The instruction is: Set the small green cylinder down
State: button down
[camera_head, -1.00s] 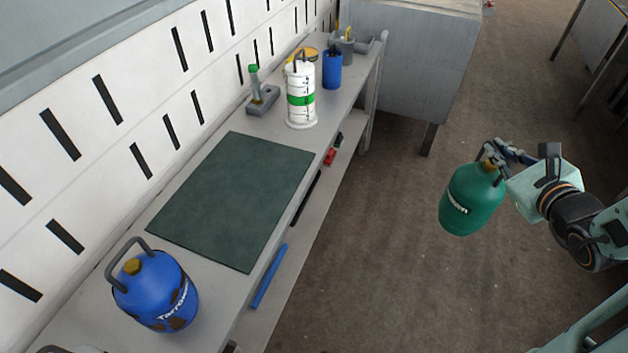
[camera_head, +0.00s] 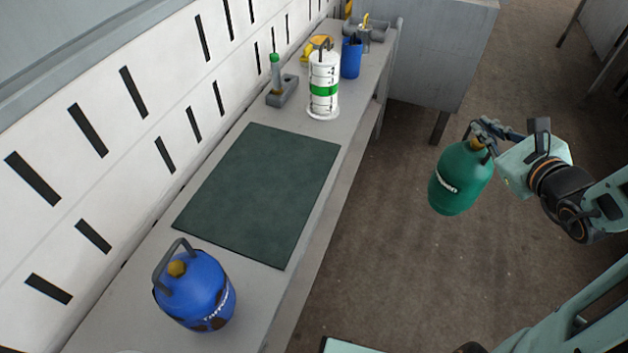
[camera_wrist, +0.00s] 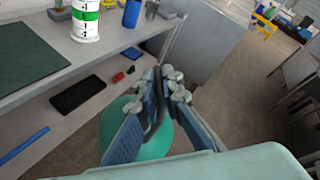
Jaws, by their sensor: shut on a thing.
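The small green cylinder (camera_head: 460,180) hangs from my gripper (camera_head: 482,136) over the brown floor, to the right of the workbench and apart from it. It is slightly tilted, with white lettering on its side. My gripper is shut on its top handle. In the wrist view my gripper's fingers (camera_wrist: 166,95) close on the handle, and the green cylinder (camera_wrist: 152,143) shows below, partly hidden by them. A dark green mat (camera_head: 262,190) lies bare on the workbench (camera_head: 135,300).
A blue cylinder (camera_head: 195,290) stands at the mat's near end. A white canister with a green band (camera_head: 323,85), a blue cup (camera_head: 351,60) and a small grey stand (camera_head: 282,90) stand beyond the mat. A grey cabinet (camera_head: 440,55) stands behind. A slotted white wall backs the bench.

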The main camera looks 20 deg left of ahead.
jog(key=s+a+r+n+g+y+p, duration=0.1)
jog(key=s+a+r+n+g+y, duration=0.25)
jog(key=a, duration=0.65)
jog(key=s+a+r+n+g+y+p, duration=0.25)
jog(key=a+r+n, duration=0.2)
jog(key=a, duration=0.65)
jog(key=s+a+r+n+g+y+p, duration=0.1)
jog(key=s+a+r+n+g+y, duration=0.2)
jog(key=a, duration=0.7)
jog(key=w+a+f+b, duration=0.1)
jog(key=w+a+f, duration=0.1)
jog(key=a+f, duration=0.9)
jog(key=x, duration=0.2)
jog(key=shift+a+b, duration=0.4)
jog(key=shift+a, duration=0.05)
jog(key=c, duration=2.1)
grip_release()
jog(key=shift+s+d+f, duration=0.1)
jog(key=shift+f, duration=0.05)
jog(key=v, duration=1.2)
jog(key=shift+r, duration=0.25)
